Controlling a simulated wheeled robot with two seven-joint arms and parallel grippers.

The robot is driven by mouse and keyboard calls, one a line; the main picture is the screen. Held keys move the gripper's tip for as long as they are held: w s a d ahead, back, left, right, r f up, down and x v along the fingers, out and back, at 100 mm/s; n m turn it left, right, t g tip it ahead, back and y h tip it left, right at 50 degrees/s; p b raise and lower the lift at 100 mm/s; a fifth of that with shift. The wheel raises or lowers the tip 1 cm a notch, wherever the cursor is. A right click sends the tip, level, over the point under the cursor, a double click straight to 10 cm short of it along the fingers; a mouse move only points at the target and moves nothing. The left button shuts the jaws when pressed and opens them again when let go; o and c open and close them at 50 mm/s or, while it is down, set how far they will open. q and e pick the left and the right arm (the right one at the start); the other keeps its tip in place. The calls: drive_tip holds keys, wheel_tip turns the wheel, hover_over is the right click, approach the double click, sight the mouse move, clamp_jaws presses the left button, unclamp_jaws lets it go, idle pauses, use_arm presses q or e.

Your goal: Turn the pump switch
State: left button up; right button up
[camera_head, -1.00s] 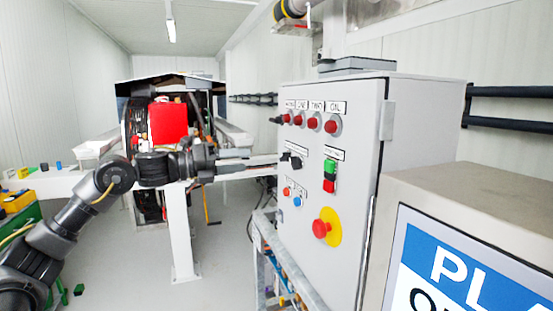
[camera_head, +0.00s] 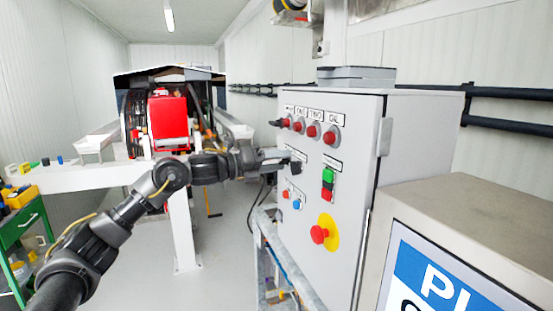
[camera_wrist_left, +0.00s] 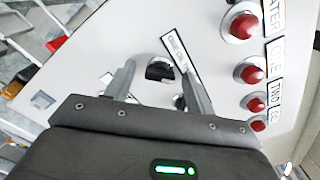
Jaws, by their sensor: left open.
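The pump control panel is a light grey cabinet (camera_head: 348,185) on the right of the head view. A black rotary switch (camera_head: 295,167) sits on its front below a row of red lamps, partly behind my left gripper (camera_head: 280,158). In the left wrist view, a black switch knob (camera_wrist_left: 160,70) shows between the two spread fingers of my left gripper (camera_wrist_left: 158,78). The fingers are open, one on each side of the knob; I cannot tell whether they touch it. Another dark part by the right finger is mostly hidden. My right gripper is not in view.
Red lamps (camera_head: 313,130) line the panel's top. A green and red button pair (camera_head: 327,183) and a red emergency stop on yellow (camera_head: 319,235) sit nearby. A sign cabinet (camera_head: 470,230) stands at the front right. Left of the panel is open floor.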

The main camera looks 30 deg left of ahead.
use_arm(q)
drive_tip(key=c, duration=1)
drive_tip(key=shift+n, duration=0.3)
drive_tip(key=n+p, duration=0.1)
drive_tip(key=n, duration=0.3)
drive_tip(key=n+p, duration=0.1)
drive_tip(key=n, duration=0.3)
drive_tip(key=shift+n+p, duration=2.35)
drive_tip(key=shift+n, duration=2.25)
